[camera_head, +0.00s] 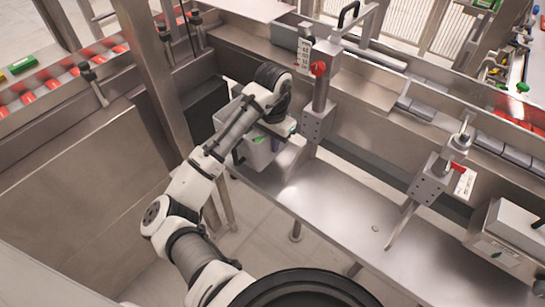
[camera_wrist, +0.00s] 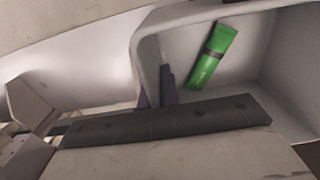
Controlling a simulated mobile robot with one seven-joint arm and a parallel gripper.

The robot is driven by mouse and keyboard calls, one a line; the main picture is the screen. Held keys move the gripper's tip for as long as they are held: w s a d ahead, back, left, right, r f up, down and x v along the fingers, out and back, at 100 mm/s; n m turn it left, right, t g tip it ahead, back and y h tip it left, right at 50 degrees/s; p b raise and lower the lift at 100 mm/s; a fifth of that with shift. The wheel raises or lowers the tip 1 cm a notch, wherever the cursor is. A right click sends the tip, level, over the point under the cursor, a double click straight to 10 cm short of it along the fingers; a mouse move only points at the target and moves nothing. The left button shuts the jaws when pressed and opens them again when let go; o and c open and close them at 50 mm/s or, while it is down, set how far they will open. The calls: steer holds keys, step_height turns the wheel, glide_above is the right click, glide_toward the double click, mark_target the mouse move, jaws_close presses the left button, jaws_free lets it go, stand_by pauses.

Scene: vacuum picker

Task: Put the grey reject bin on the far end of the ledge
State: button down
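The grey reject bin (camera_head: 254,158) is a light grey open box at the left end of the long metal ledge (camera_head: 335,208) in the head view. My arm covers part of it. In the wrist view the bin (camera_wrist: 274,58) fills the upper right, with a green tube (camera_wrist: 213,55) inside. My gripper (camera_wrist: 157,88) is at the bin's near-left wall. Its two dark purple fingers stand close together, one on each side of that wall, and look shut on it. Whether the bin's underside rests on anything is hidden.
A post with a red knob (camera_head: 318,69) stands just right of the bin. A metal box (camera_head: 506,240) is at the right. The ledge between the posts is mostly clear.

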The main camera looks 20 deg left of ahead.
mark_target(273, 159)
steer(key=shift+f+p, duration=0.45)
steer(key=shift+f, duration=2.9)
steer(key=shift+f, duration=0.15)
steer(key=c, duration=1.7)
jaws_free()
steer(key=shift+o, duration=0.3)
step_height(273, 159, up, 12)
steer(key=shift+r+b, duration=0.2)
steer(key=shift+b, duration=0.5)
